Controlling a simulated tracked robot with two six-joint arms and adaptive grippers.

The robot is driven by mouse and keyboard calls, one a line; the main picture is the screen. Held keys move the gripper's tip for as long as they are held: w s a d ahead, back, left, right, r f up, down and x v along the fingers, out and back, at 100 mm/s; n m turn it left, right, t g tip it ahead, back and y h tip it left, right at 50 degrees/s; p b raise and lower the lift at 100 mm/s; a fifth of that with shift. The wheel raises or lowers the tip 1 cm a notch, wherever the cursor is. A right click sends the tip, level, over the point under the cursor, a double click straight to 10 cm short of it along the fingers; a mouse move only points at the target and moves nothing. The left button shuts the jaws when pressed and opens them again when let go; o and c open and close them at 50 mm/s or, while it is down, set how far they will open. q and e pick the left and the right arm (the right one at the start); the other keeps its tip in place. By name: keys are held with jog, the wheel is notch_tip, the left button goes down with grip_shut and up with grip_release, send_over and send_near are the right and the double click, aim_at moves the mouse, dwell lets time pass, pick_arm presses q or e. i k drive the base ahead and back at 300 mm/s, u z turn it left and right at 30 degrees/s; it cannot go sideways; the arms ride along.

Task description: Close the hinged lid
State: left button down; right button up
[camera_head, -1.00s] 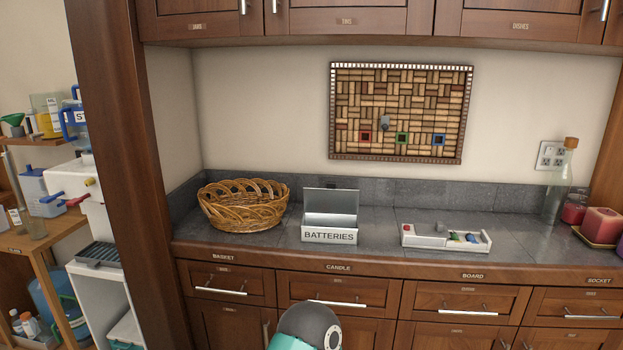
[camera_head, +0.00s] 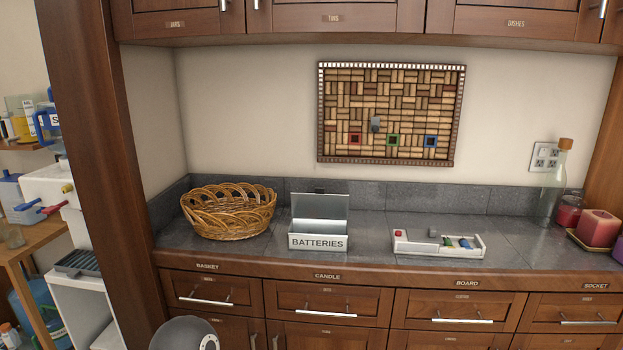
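A small box labelled BATTERIES (camera_head: 318,242) stands on the grey counter. Its hinged lid (camera_head: 320,206) is open and stands up at the back of the box. The inside is partly hidden behind the front wall. Neither of my grippers shows. A rounded grey part of my arm (camera_head: 186,333) shows at the bottom edge, in front of the drawers and below the counter, well apart from the box.
A wicker basket (camera_head: 229,212) stands left of the box. A white tray with batteries (camera_head: 438,243) lies to its right. A glass bottle (camera_head: 554,185) and candles (camera_head: 598,226) stand at the far right. Bare counter (camera_head: 370,228) lies between box and tray.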

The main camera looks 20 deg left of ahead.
aim_at(319, 204)
jog(key=i, duration=0.85)
